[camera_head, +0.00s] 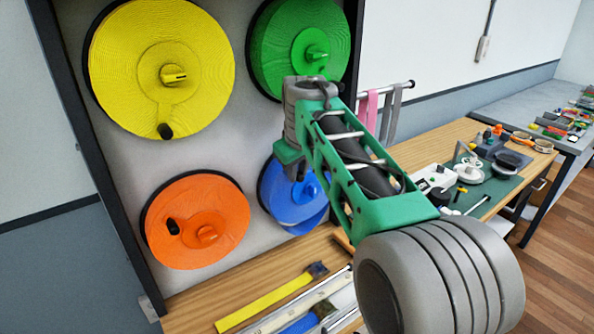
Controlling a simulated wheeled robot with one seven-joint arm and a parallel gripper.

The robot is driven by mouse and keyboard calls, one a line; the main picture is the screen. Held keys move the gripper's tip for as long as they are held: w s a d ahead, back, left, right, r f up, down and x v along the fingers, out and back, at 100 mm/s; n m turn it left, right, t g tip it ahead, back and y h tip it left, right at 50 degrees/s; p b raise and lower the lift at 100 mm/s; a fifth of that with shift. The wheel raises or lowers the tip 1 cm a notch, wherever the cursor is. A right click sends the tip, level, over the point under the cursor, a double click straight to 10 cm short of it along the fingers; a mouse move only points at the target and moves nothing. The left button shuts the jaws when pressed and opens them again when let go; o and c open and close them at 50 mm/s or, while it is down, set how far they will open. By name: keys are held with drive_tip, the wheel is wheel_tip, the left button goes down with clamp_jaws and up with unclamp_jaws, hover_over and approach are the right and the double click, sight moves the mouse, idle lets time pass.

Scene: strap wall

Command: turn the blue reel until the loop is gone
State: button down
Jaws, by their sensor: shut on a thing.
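The blue reel (283,205) is on the wall panel at lower right, partly covered by my arm. Its round hub (309,189) sticks out near the middle. A lighter blue strap part (310,222) bulges at the reel's lower right edge; the arm hides where it ends. My gripper (292,170) is at the reel's upper edge, below the grey wrist, and is shut on the reel's handle. The fingertips and the handle are mostly hidden, so the exact contact does not show.
A yellow reel (120,70), a green reel (275,45) and an orange reel (215,225) share the panel. Below lie a yellow strap (265,300) and other straps on a wooden bench. A right-hand table (440,140) holds a green mat with small parts. Pink and grey straps hang from a rail.

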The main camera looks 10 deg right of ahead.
drive_tip(key=shift+w+d+r, duration=0.1)
drive_tip(key=shift+d+r, duration=0.15)
drive_tip(key=shift+r, duration=0.05)
idle(0.4)
drive_tip(key=w+d+g+y+p, duration=0.1)
drive_tip(key=w+d+p, duration=0.3)
drive_tip(key=d+p, duration=0.6)
drive_tip(key=shift+w+d+f+m+y, duration=0.3)
drive_tip(key=shift+d+y, duration=0.2)
drive_tip(key=shift+y, duration=0.3)
drive_tip(key=c, duration=1.3)
unclamp_jaws()
